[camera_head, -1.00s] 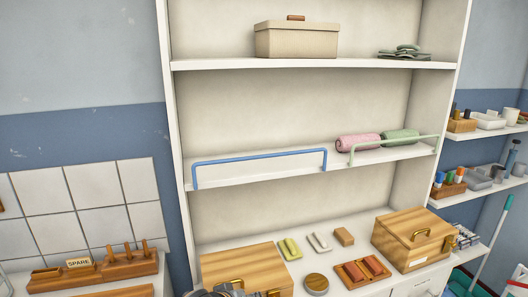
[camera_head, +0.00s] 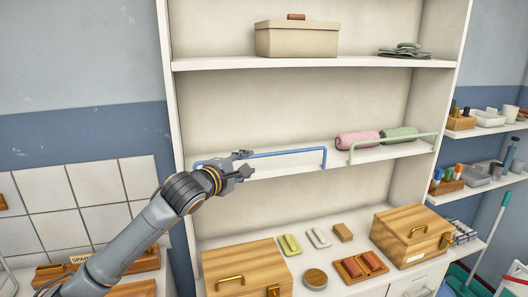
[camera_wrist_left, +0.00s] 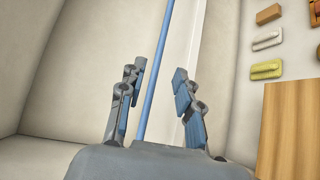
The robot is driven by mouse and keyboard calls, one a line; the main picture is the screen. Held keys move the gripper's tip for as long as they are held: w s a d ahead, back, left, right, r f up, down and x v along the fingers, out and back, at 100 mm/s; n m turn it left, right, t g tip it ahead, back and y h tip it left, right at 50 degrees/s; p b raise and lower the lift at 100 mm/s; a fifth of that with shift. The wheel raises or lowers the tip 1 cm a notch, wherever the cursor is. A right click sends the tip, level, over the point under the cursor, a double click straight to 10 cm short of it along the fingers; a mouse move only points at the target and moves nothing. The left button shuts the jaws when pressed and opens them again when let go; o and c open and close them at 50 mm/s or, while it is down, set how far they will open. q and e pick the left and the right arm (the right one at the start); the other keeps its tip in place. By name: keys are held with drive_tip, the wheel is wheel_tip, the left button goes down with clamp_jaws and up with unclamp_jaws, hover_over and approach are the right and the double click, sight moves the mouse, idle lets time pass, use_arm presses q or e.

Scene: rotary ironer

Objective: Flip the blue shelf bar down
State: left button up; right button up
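The blue shelf bar (camera_head: 290,152) stands upright along the front edge of the middle shelf, at its left part. My left gripper (camera_head: 244,165) is at the bar's left half in the head view and hides part of it. In the left wrist view the blue bar (camera_wrist_left: 156,75) runs between the two open fingers of the left gripper (camera_wrist_left: 160,95), with a gap on both sides. Whether a finger touches the bar is not clear. My right gripper is not in view.
A green bar (camera_head: 392,147) stands at the shelf's right part, with pink (camera_head: 357,141) and green (camera_head: 399,134) rolls behind it. Below are wooden boxes (camera_head: 247,269) (camera_head: 412,235), a round tin (camera_head: 315,279) and small blocks. A beige box (camera_head: 296,40) sits on the upper shelf.

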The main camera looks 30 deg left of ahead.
sight(263, 156)
use_arm(q)
drive_tip(key=shift+w+a+f+p, duration=0.1)
drive_tip(key=shift+w+f+p, duration=0.15)
drive_tip(key=shift+w+p, duration=0.95)
drive_tip(key=shift+w+a+f+p, duration=0.1)
drive_tip(key=shift+w+f+p, duration=0.15)
drive_tip(key=shift+w, duration=1.95)
drive_tip(key=shift+w+a+f+p, duration=0.15)
drive_tip(key=shift+w+p, duration=0.55)
drive_tip(key=shift+w, duration=1)
drive_tip(key=shift+f, duration=0.1)
clamp_jaws()
drive_tip(key=shift+d, duration=0.1)
